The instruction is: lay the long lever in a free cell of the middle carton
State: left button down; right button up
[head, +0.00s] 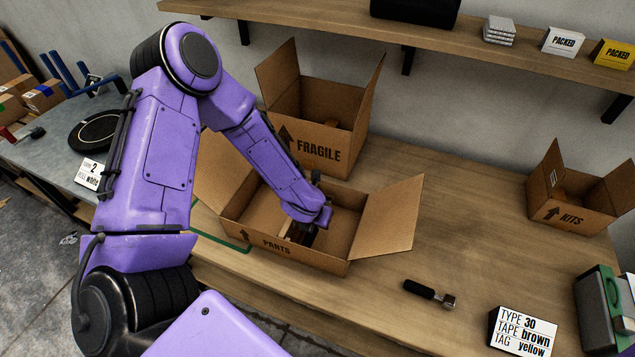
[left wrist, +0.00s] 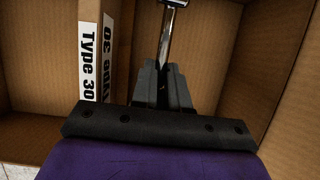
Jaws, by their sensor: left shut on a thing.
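My left gripper (head: 301,236) reaches down inside the open carton marked PARTS (head: 300,258), the middle one on the bench. In the left wrist view the gripper (left wrist: 164,95) is shut on the long lever (left wrist: 166,40), whose bright metal shaft runs up between the fingers to the top edge. The lever's lower part is hidden by the fingers. A divider (left wrist: 120,50) with a "Type 30" label (left wrist: 92,50) stands left of the fingers, and bare cardboard lies to the right. Whether the lever touches the floor I cannot tell.
The FRAGILE carton (head: 319,150) stands behind and the KITS carton (head: 570,218) at far right. A sign (head: 523,332) reads type 30, tape brown, tag yellow. Open flaps flank the middle carton.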

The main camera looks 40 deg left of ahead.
pick_arm(q)
jog(key=shift+w+f, duration=0.35)
jog(key=shift+f, duration=0.1)
jog(key=shift+s+r, duration=0.15)
jog(key=shift+s, duration=0.25)
jog(key=shift+w+f+b, duration=0.2)
jog(key=shift+f+b, duration=0.35)
jog(key=shift+f, duration=0.1)
jog(key=c, duration=1.1)
grip_release()
jog(key=shift+s+r, duration=0.1)
pick_arm(e)
jog(key=shift+f, duration=0.55)
pick_arm(q)
jog(key=shift+r, duration=0.1)
jog(key=shift+r+p, duration=0.7)
jog(key=shift+p, duration=0.1)
jog(key=p+v, duration=0.1)
jog(key=v, duration=1)
jog(key=shift+s+d+r, duration=0.1)
jog(key=shift+s+r, duration=0.15)
jog(key=shift+s, duration=0.05)
pick_arm(e)
notch_tip(320, 180, up, 3)
jog(key=shift+f, duration=0.1)
